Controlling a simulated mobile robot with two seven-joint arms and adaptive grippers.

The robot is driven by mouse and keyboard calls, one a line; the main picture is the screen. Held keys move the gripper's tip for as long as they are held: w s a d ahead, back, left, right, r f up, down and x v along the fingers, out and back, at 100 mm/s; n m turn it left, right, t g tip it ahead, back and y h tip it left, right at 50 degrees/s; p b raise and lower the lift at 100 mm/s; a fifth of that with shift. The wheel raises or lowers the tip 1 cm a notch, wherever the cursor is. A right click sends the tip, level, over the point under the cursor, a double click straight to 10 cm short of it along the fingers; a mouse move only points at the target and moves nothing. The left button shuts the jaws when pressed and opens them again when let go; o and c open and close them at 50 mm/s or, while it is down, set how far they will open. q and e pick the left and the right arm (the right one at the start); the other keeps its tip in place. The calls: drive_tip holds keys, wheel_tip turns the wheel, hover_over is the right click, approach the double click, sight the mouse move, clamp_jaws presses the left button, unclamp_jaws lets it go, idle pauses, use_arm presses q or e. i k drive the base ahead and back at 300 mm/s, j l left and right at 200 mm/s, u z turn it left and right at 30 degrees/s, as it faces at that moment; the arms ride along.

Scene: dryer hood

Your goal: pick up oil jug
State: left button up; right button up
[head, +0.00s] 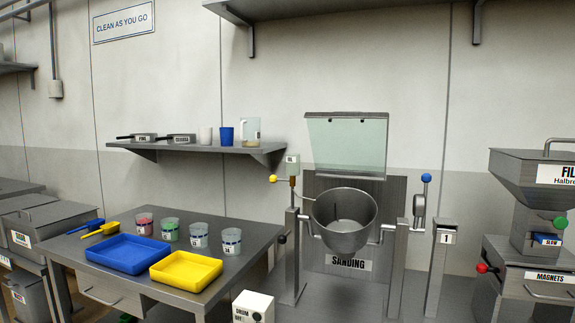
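A clear jug (250,130) stands upright at the right end of the wall shelf (190,149) in the head view. It has a handle and a small yellowish patch near its base; I cannot read any label saying oil. A blue cup (226,136) stands just left of it, and a white cup (206,137) is further left. Neither of my grippers is in view.
A metal table (215,262) below the shelf holds a blue tray (128,254), a yellow tray (186,271), scoops and several small cups. A tilting drum (345,222) labelled SANDING stands right of the table. A hopper machine (540,182) is at far right.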

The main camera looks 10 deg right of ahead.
sight(250, 127)
drive_tip(key=j+z, duration=0.15)
drive_tip(key=z, duration=0.25)
drive_tip(key=i+j+z, duration=0.1)
drive_tip(key=z, duration=0.35)
drive_tip(key=j+z, duration=0.25)
drive_tip(key=z, duration=0.15)
drive_tip(key=k+j+z, duration=0.1)
drive_tip(key=j+z, duration=0.2)
drive_tip(key=j, duration=0.15)
drive_tip(key=k+j+z, duration=0.1)
drive_tip(key=j+z, duration=0.15)
drive_tip(key=j, duration=0.2)
drive_tip(key=k+j, duration=0.1)
drive_tip(key=j, duration=0.2)
drive_tip(key=k+j+z, duration=0.1)
drive_tip(key=j, duration=0.2)
drive_tip(key=k+j, duration=0.1)
drive_tip(key=j, duration=0.2)
drive_tip(key=z, duration=0.05)
